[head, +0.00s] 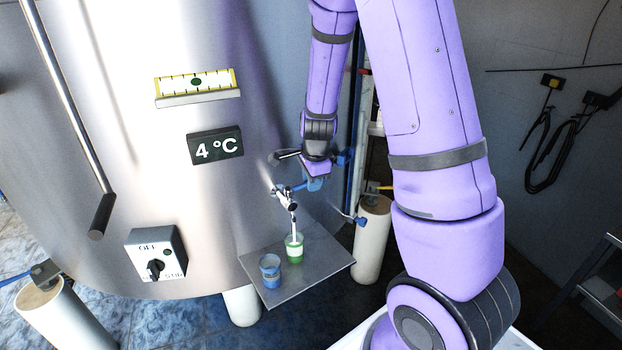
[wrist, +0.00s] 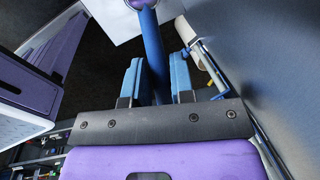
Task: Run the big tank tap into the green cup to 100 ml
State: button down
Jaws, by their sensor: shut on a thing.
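The big tank tap (head: 287,199) sticks out low on the steel tank, and a thin white stream (head: 293,222) runs from its spout into the green cup (head: 295,252). The green cup stands upright on the metal shelf (head: 328,258) under the spout; it looks whitish inside, but its level cannot be read. My gripper (head: 314,182) is at the tap's blue handle (head: 299,187), beside and above the cup. In the wrist view, the blue fingers of my gripper (wrist: 155,75) are shut on the blue handle (wrist: 151,40), one on each side.
A blue cup (head: 270,272) stands on the shelf just left of the green one. The tank (head: 90,200) carries a dial box (head: 155,252), a 4 °C display (head: 215,146) and a gauge (head: 198,86). A white post (head: 372,245) with a blue valve is at the right.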

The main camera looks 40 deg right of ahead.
dwell(0.3)
jog(key=c, duration=1)
grip_release()
jog(key=shift+o, duration=0.2)
jog(key=shift+r, duration=0.15)
notch_tip(320, 180, up, 10)
jog(key=s, duration=0.2)
jog(key=shift+a+r, duration=0.2)
jog(key=shift+a, duration=0.1)
